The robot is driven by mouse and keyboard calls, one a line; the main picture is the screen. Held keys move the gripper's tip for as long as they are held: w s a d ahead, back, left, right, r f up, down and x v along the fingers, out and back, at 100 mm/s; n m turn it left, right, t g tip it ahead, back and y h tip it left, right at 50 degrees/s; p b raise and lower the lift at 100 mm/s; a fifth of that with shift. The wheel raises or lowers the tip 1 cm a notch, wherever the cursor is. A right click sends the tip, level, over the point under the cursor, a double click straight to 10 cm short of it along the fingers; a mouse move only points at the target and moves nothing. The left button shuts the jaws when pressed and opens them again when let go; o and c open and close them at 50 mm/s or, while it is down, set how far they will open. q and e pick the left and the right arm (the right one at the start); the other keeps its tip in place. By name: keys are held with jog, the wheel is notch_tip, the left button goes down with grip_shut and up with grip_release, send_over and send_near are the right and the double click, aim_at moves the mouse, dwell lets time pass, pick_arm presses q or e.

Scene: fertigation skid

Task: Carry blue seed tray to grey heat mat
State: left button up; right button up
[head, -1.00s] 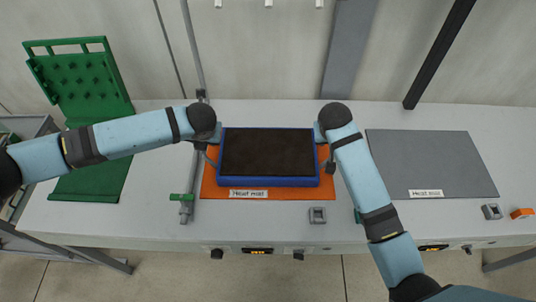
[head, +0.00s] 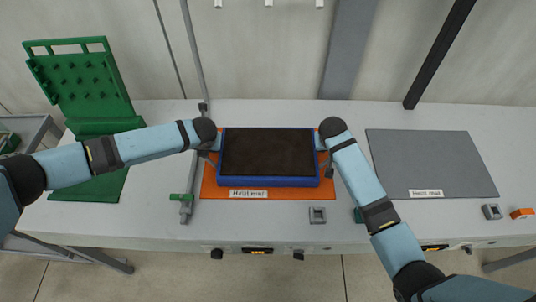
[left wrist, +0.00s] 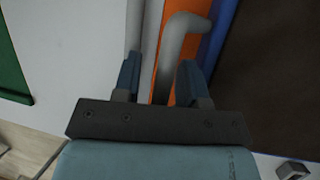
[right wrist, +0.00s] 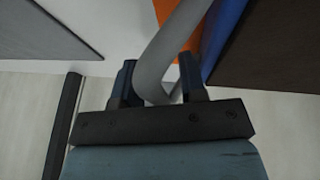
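The blue seed tray (head: 290,182), filled with dark soil, lies flat on the orange heat mat (head: 310,194) in the head view. The grey heat mat (head: 430,158) lies bare to the right. My left gripper (left wrist: 160,68) is open, its fingers on either side of the tray's left grey handle (left wrist: 174,55). My right gripper (right wrist: 157,64) also looks open, with the right grey handle (right wrist: 165,48) between its fingers. In the head view both hands, the left (head: 212,143) and the right (head: 323,143), are at the tray's sides, their fingertips mostly hidden.
A green pegged rack (head: 80,82) stands at the left of the white bench (head: 250,222). A pipe with a green valve handle (head: 181,197) runs left of the orange mat. A small grey block (head: 317,215) sits in front. An orange block (head: 522,213) is at the far right.

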pick_arm(q)
grip_shut()
pick_arm(e)
grip_shut()
pick_arm(q)
jog(key=shift+w+r, duration=0.1)
pick_arm(e)
jog(key=shift+r, duration=0.1)
dwell(0.8)
